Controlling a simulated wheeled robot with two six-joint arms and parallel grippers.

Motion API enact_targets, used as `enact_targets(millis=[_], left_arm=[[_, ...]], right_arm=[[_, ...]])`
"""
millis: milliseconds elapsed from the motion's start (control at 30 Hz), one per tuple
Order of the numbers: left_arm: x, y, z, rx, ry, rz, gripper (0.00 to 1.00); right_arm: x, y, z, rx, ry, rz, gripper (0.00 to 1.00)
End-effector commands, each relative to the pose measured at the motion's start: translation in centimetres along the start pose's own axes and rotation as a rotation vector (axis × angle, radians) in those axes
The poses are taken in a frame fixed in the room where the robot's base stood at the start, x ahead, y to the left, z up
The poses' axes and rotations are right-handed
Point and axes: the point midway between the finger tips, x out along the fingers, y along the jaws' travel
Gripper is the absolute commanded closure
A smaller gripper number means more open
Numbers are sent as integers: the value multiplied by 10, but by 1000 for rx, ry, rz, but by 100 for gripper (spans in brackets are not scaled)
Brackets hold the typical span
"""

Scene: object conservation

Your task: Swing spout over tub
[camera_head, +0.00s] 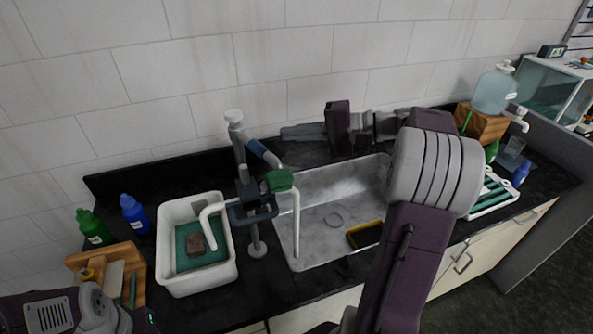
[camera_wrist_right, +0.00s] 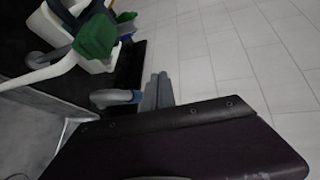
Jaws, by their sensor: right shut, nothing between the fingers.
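The tap (camera_head: 250,180) stands on the counter between the tub and the sink. From its upper grey arm, a green block (camera_head: 280,180) carries a white spout (camera_head: 296,228) that hangs down at the sink's left side. Another white curved pipe (camera_head: 212,215) bends down into the white tub (camera_head: 166,255), which holds a green mat (camera_head: 186,262) and a brown block (camera_head: 195,244). My right gripper (camera_head: 288,132) is shut and empty, behind and above the green block, apart from it. The green block also shows in the right wrist view (camera_wrist_right: 97,35). My left gripper is not seen.
The metal sink (camera_head: 335,195) holds a yellow-rimmed item (camera_head: 364,235). A green bottle (camera_head: 93,228), a blue bottle (camera_head: 135,215) and a wooden caddy (camera_head: 130,252) stand left of the tub. A white rack (camera_head: 490,195) and a water jug (camera_head: 494,90) stand at right.

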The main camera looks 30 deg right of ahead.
Motion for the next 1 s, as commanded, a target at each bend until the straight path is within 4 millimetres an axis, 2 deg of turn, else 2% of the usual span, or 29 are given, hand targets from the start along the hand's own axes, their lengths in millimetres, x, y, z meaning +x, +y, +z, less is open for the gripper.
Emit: enact_targets(millis=[33, 100, 200, 300, 400, 533, 667, 1000], left_arm=[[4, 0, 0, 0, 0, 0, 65], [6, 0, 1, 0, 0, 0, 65], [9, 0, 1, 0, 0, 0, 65], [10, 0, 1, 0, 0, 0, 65], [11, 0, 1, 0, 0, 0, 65], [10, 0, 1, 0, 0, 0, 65], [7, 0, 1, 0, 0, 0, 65], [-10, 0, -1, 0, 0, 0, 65]], right_arm=[[-15, 28, -15, -118, -38, -44, 100], [-38, 63, -31, -230, -62, -116, 100], [-64, 114, -51, -169, -36, -176, 100], [-80, 154, -64, -82, 10, -202, 100], [-89, 173, -67, -34, 38, -219, 100], [-92, 173, -67, -33, 46, -219, 100], [-81, 168, -67, -32, 44, -220, 100], [-10, 151, -70, -31, 41, -217, 100]])
